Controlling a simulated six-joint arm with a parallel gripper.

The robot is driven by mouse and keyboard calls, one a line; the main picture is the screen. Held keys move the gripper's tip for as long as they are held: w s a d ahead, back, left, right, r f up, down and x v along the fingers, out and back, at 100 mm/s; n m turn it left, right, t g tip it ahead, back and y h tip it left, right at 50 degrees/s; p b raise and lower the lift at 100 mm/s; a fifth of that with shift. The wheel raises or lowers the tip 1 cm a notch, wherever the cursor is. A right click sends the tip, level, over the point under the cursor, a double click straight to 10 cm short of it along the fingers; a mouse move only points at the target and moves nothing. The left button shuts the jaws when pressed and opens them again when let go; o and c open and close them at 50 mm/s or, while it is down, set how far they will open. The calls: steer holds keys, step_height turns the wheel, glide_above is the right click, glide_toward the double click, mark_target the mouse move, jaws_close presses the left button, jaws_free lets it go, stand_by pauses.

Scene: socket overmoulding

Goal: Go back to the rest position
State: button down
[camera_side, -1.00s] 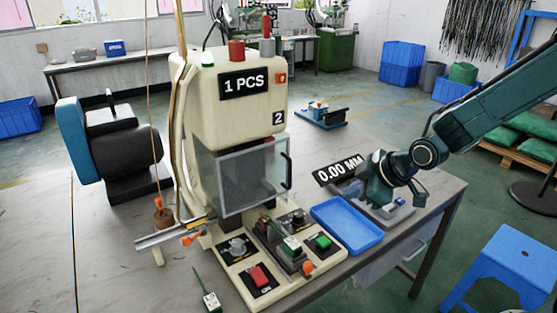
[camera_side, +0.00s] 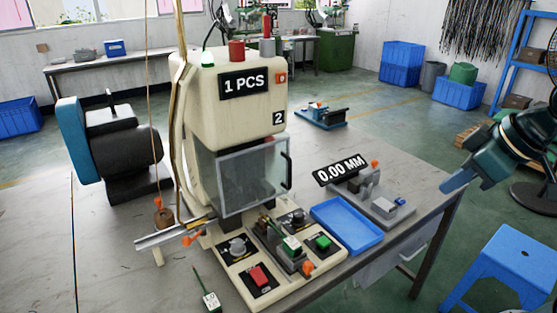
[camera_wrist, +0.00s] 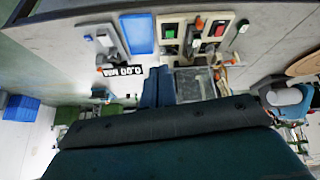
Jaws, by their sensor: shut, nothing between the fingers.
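My gripper (camera_side: 458,181) is at the right of the side view, past the table's right edge and above floor level. Its blue fingers are closed together with nothing between them. In the wrist view the shut fingers (camera_wrist: 157,86) point up toward the table. The cream moulding machine (camera_side: 235,110) stands on the table with its clear guard (camera_side: 250,178) in front. The measuring fixture (camera_side: 370,195) with its "0.00 MM" display (camera_side: 340,171) sits at the table's right side, apart from my gripper.
An empty-looking blue tray (camera_side: 346,226) lies between the machine's control panel and the fixture. A blue stool (camera_side: 505,265) stands on the floor below my gripper. Blue crates (camera_side: 402,62) and a shelf (camera_side: 515,60) stand at the back right.

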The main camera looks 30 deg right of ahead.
steer(key=shift+m+g, duration=0.3)
steer(key=shift+m, duration=0.6)
steer(key=s, duration=0.4)
steer(key=s+r, duration=0.1)
steer(key=s, duration=0.1)
steer(key=shift+d, duration=0.3)
steer(key=shift+w, duration=0.1)
